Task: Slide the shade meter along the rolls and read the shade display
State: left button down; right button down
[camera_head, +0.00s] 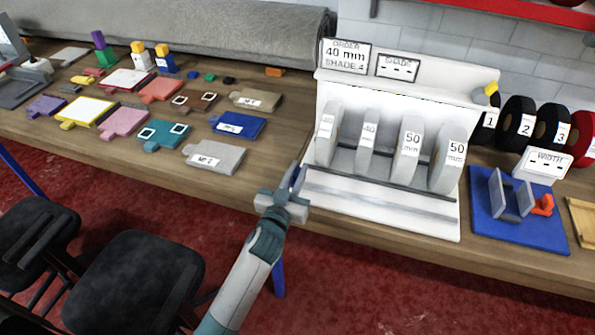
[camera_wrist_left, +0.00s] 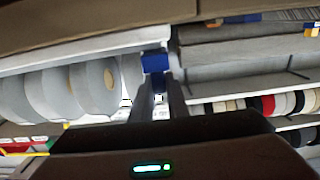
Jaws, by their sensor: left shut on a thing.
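My left gripper (camera_head: 295,185) is at the left front corner of the white roll rack (camera_head: 380,212). It is shut on a small blue piece, which looks like the shade meter (camera_wrist_left: 155,61); my fingers hide much of it. Several grey rolls (camera_head: 408,152) stand upright in the rack, to the right of my gripper. Two labels read 50 mm; the left ones are hard to read. They also show in the left wrist view (camera_wrist_left: 92,88). The shade display (camera_head: 397,67) on top shows dashes. The order card (camera_head: 346,56) reads 40 mm, shade 4. My right gripper is not in view.
A width gauge (camera_head: 512,200) on a blue base stands right of the rack, its width display (camera_head: 543,166) showing dashes. Numbered dark rolls (camera_head: 518,122) stand behind. Colored sample tags (camera_head: 165,133) cover the left table. Black chairs (camera_head: 140,280) stand in front.

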pick_arm(q)
jog(key=shift+s+d+b, duration=0.2)
jog(key=shift+s+d, duration=0.05)
jog(key=shift+d, duration=0.55)
jog(key=shift+s+d+b, duration=0.15)
jog(key=shift+s+d, duration=0.15)
jog(key=shift+d, duration=0.55)
jog(key=shift+s+d+b, duration=0.2)
jog(key=shift+s+d, duration=0.05)
jog(key=shift+d, duration=0.55)
jog(key=shift+a, duration=0.1)
jog(key=c, duration=1.7)
grip_release()
jog(key=shift+s+a+f, duration=0.1)
jog(key=shift+s+a, duration=0.05)
jog(key=shift+s, duration=0.3)
jog(key=b+v, duration=0.4)
jog(key=v, duration=1.2)
jog(key=shift+s, duration=0.2)
